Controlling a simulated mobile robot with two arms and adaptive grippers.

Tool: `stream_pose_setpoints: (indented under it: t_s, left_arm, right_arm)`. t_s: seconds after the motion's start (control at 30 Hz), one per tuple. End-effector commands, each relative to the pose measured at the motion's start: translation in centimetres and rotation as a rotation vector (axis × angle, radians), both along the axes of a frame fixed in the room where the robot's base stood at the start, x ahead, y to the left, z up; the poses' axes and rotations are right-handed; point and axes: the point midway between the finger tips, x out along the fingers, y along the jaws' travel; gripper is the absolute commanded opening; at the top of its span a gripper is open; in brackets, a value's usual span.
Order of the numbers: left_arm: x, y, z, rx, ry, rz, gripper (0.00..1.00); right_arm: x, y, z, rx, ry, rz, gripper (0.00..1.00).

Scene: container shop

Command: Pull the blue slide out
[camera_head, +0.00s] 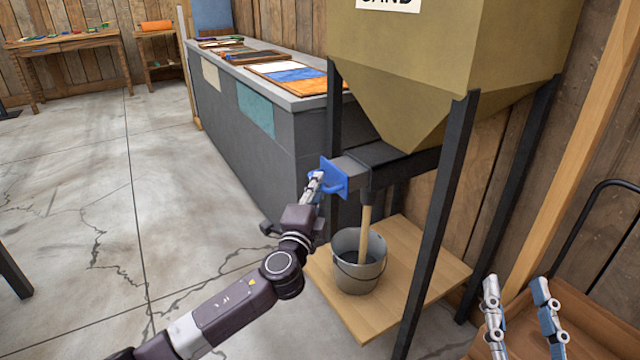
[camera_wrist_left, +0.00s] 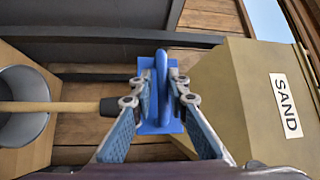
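The blue slide (camera_head: 333,178) has a square plate with a loop handle and sits at the end of a grey channel below the sand hopper (camera_head: 430,70). In the left wrist view, its handle (camera_wrist_left: 163,85) stands between my left gripper's fingertips (camera_wrist_left: 162,92), which look closed in on it from both sides. My left gripper also shows in the head view (camera_head: 314,187), reaching the slide from the front left. A tan column like sand (camera_head: 365,232) runs from the dark spout into a metal bucket (camera_head: 357,278). My right gripper (camera_head: 520,295) is open and empty at the lower right.
The bucket stands on a wooden board (camera_head: 418,270) between the hopper's dark legs (camera_head: 440,215). A long grey counter (camera_head: 240,125) with coloured panels stands behind. A brown cart or tray (camera_head: 590,315) is at the lower right.

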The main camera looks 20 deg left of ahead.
Motion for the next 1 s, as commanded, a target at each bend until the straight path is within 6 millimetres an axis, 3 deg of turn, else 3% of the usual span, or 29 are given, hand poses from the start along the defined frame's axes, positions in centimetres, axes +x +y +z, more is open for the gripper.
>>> stream_pose_setpoints:
  t_s: [0.1,0.47,1.0]
  left_arm:
    - [0.0,0.0,0.0,0.000,-0.001,0.000,0.27]
    - [-0.5,0.0,0.0,0.000,-0.002,-0.001,0.27]
    - [-9.9,-1.2,-1.2,0.000,-0.001,0.000,0.27]
  right_arm:
    - [0.0,0.0,0.0,0.000,-0.001,0.000,0.40]
    - [0.0,0.0,0.1,0.001,-0.002,0.001,0.40]
    - [0.0,0.0,0.1,0.001,-0.002,0.000,0.40]
